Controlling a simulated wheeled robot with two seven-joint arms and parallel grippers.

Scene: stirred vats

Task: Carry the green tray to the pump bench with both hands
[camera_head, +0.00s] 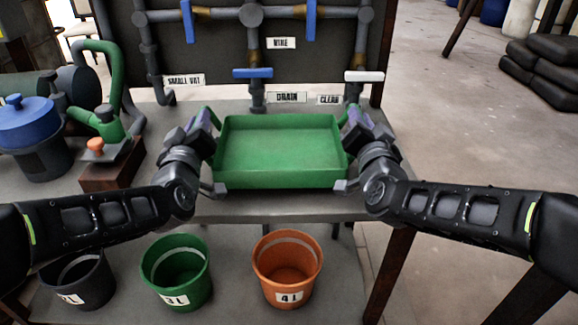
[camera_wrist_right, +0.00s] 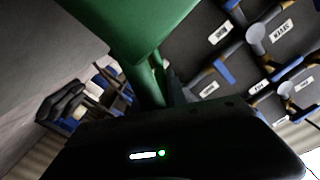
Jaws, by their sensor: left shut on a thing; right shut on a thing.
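The green tray (camera_head: 282,150) is level and empty, over the grey top of the pump bench (camera_head: 270,207); I cannot tell whether it rests on the top or hangs just above it. My left gripper (camera_head: 212,122) is shut on the tray's left handle. My right gripper (camera_head: 349,122) is shut on the tray's right handle. In the right wrist view, the green tray (camera_wrist_right: 135,25) fills the upper middle, with its handle running down to the dark gripper body. The fingertips are largely hidden there.
Pipes with blue valve handles (camera_head: 252,73) and a white one (camera_head: 364,76) stand behind the tray. A green hand pump (camera_head: 105,125) and a blue-lidded pot (camera_head: 33,125) are at the left. Black, green (camera_head: 176,270) and orange (camera_head: 287,268) buckets stand below the front edge.

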